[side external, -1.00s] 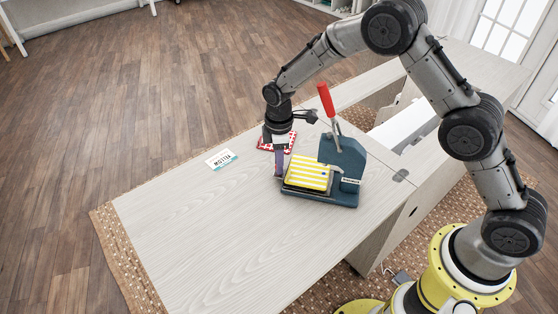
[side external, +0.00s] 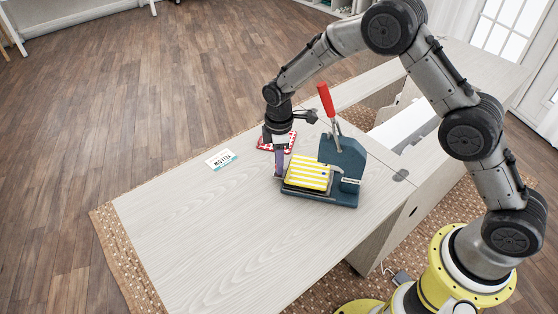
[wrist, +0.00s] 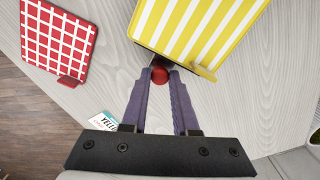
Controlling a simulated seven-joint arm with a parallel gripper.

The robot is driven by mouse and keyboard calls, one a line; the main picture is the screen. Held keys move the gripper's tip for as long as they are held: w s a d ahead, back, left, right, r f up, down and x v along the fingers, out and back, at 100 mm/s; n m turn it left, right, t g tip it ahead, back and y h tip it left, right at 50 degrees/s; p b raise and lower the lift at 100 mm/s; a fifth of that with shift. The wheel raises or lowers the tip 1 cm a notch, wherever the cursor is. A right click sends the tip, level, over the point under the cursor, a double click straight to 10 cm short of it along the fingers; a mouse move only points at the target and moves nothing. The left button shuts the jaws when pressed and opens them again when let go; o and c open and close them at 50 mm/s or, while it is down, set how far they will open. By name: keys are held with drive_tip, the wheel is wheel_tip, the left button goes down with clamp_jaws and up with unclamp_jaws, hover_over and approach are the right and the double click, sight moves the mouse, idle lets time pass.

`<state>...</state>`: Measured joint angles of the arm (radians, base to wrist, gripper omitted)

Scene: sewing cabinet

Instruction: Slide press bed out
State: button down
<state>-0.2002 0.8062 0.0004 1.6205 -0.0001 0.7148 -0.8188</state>
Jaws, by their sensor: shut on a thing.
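The press (side external: 345,158) is a dark blue-grey body with a raised red-handled lever (side external: 326,99), standing on the cabinet top. Its bed carries a yellow-and-white striped pad (side external: 308,172), which also shows in the wrist view (wrist: 196,28). My gripper (side external: 279,172) points down at the left end of the bed. In the wrist view my purple fingers (wrist: 160,80) are closed on a red round knob (wrist: 160,74) at the near edge of the striped pad. The bed's own surface is mostly hidden under the pad.
A red-and-white checked pad (side external: 268,143) lies behind my gripper and at the left in the wrist view (wrist: 58,40). A small lettered card (side external: 221,159) lies flat to the left. The pale wood top (side external: 200,235) is clear in front and left of the press.

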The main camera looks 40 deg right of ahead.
drive_tip(key=shift+r, duration=0.1)
drive_tip(key=w+a, duration=0.1)
drive_tip(key=w, duration=0.1)
drive_tip(key=w+a, duration=0.2)
drive_tip(key=w, duration=0.1)
drive_tip(key=w+a, duration=0.2)
drive_tip(key=shift+w+a, duration=0.15)
drive_tip(key=shift+w, duration=0.05)
drive_tip(key=c, duration=0.7)
unclamp_jaws()
drive_tip(key=shift+s, duration=0.1)
wheel_tip(320, 180, up, 14)
drive_tip(key=shift+f, duration=0.1)
